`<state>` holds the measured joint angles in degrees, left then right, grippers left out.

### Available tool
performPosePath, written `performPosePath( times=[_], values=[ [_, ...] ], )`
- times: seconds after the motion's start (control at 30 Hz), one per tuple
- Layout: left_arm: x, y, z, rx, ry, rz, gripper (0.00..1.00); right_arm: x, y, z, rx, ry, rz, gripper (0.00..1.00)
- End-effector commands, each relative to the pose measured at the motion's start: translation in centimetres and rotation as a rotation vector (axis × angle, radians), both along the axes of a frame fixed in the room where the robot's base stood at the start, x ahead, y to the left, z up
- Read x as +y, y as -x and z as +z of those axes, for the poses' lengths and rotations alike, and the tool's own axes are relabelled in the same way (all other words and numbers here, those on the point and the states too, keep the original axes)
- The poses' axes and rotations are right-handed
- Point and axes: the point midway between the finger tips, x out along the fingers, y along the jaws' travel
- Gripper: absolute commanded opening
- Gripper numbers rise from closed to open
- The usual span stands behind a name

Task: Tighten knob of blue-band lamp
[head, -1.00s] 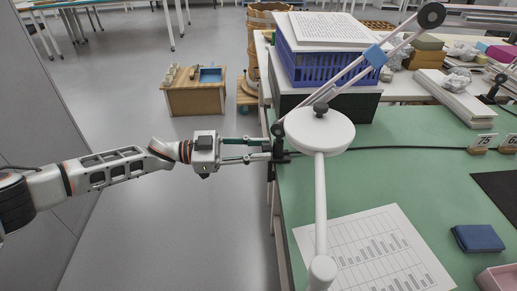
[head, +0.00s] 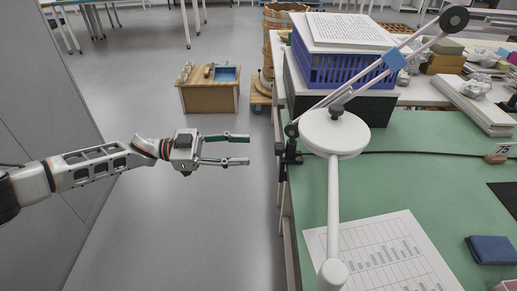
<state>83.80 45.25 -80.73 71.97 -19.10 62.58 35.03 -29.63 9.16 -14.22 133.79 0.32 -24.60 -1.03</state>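The blue-band lamp has a pale jointed arm with a blue band (head: 394,60) and a round white head (head: 335,134) over the green table. A small dark knob (head: 336,111) sits on top of the head. The lamp's dark clamp (head: 290,158) grips the table's left edge, with dark joint knobs above it; its exact knob is hard to make out. My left gripper (head: 249,149) is open and empty, with two parallel fingers pointing right, over the floor just left of the clamp and apart from it. My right gripper is not in view.
A blue crate (head: 335,66) stands behind the lamp. A wooden box (head: 209,93) is on the floor; open floor surrounds my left arm.

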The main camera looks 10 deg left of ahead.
Motion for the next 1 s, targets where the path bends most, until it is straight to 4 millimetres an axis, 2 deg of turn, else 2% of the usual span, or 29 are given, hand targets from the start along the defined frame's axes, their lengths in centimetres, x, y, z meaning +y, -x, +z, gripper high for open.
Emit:
performPosePath(
  times=[0.1, 0.2, 0.6, 0.67, 1.0],
  values=[
    [1.8, 0.3, -0.1, 0.0, -0.002, 0.001, 0.4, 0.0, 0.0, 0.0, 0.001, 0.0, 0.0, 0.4],
    [2.7, 0.5, 0.0, -0.001, 0.0, 0.0, 0.4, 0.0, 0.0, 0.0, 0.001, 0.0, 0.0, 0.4],
    [3.3, 0.7, 0.0, -0.001, -0.001, -0.001, 0.4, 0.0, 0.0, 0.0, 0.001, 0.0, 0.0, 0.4],
    [3.1, 0.6, 0.1, 0.013, 0.003, -0.003, 0.4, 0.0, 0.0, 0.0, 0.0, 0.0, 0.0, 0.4],
    [-1.5, -0.6, 0.4, 0.343, 0.063, -0.032, 0.4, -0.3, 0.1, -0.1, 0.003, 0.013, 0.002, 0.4]
  ],
)
